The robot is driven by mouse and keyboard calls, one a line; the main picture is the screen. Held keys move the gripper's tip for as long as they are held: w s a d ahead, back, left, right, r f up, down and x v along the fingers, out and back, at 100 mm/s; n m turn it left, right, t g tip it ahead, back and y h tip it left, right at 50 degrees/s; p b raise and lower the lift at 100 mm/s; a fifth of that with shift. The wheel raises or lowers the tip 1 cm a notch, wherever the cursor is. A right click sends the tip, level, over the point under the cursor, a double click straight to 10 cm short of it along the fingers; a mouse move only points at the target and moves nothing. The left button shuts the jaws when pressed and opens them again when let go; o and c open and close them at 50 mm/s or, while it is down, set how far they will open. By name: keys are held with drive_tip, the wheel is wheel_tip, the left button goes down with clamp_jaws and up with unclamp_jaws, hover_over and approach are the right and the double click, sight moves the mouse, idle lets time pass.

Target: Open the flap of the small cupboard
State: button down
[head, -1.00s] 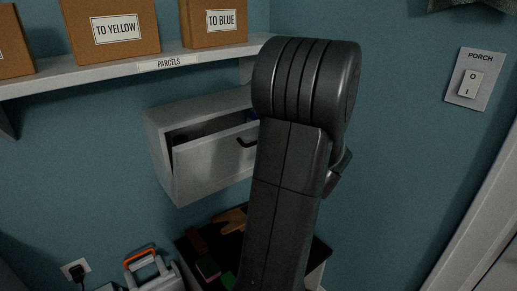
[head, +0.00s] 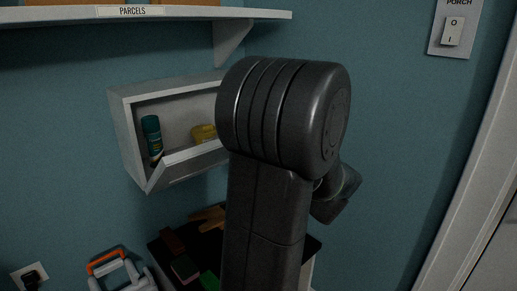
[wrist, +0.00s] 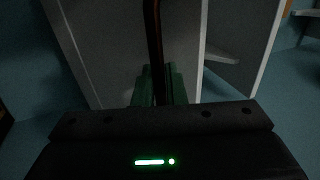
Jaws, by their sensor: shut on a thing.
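The small grey cupboard (head: 120,120) hangs on the wall left of my arm in the head view. Its flap (head: 185,168) is tipped outward and down from the bottom edge, so the inside shows. A teal spray can (head: 152,136) and a yellow item (head: 203,133) stand inside. In the wrist view, my gripper (wrist: 158,82) has its green fingers shut on the dark flap handle (wrist: 153,35), in front of the grey flap (wrist: 105,55). In the head view my arm hides the gripper, the handle and the cupboard's right part.
A shelf labelled PARCELS (head: 180,14) with boxes runs above the cupboard. Below stands a dark surface with gloves and brushes (head: 180,258). A caddy with an orange handle (head: 105,262) is at lower left. A PORCH switch (head: 453,30) is on the right wall.

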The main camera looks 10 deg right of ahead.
wheel_tip(320, 180, down, 15)
drive_tip(key=s+d+t+b, duration=0.1)
drive_tip(key=s+b, duration=0.1)
drive_tip(key=b, duration=0.9)
drive_tip(key=shift+s+d+y, duration=0.3)
drive_tip(key=shift+d+y, duration=0.1)
drive_tip(key=shift+r, duration=0.15)
drive_tip(key=c, duration=1.6)
unclamp_jaws()
drive_tip(key=v, duration=1.4)
drive_tip(key=shift+a+f+p, duration=0.2)
drive_tip(key=shift+f+p, duration=0.1)
drive_tip(key=shift+p, duration=0.1)
drive_tip(key=shift+w, duration=0.15)
drive_tip(key=x, duration=1.2)
drive_tip(key=shift+r+b, duration=0.2)
drive_tip(key=shift+b, duration=0.1)
